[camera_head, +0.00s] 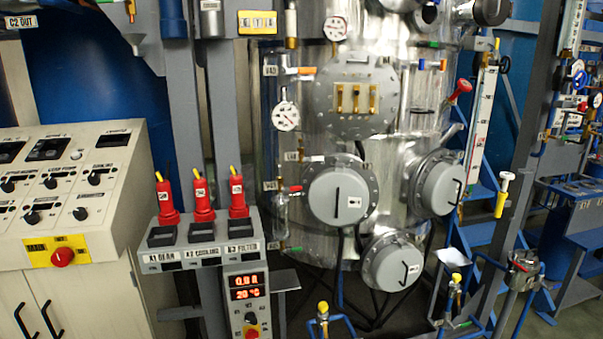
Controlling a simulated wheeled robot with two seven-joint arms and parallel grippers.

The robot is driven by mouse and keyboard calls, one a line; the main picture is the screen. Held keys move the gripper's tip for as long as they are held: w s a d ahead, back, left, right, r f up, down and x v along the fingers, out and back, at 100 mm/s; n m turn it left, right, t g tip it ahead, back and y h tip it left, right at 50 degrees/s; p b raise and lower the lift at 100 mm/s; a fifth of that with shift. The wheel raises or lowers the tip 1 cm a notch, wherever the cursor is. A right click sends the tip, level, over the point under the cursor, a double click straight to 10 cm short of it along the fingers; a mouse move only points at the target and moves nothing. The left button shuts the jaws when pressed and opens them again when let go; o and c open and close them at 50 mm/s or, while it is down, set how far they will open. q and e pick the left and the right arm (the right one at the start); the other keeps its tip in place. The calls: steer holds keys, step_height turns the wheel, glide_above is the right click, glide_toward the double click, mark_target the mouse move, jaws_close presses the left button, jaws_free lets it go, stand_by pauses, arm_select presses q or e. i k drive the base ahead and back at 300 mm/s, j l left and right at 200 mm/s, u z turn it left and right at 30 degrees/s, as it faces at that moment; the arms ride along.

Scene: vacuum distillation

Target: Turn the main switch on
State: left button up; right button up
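A red rotary knob (62,257) sits on a yellow plate at the bottom of the sloped, cream control panel (120,180) on the left. It looks like a main switch, but its label is too small to read. A second, smaller red knob (251,332) on yellow sits at the bottom edge of the grey control box, below a red digital display (247,287) reading about 0.0 and 20 °C. I cannot tell the switch position of either knob. Neither of my grippers shows in the head view.
A large steel vessel (335,110) with round flanged covers fills the middle. Blue frames and valves stand at the right. Black handles (40,318) mark the cabinet below the panel.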

mark_target(62, 256)
steer(key=u, duration=1.4)
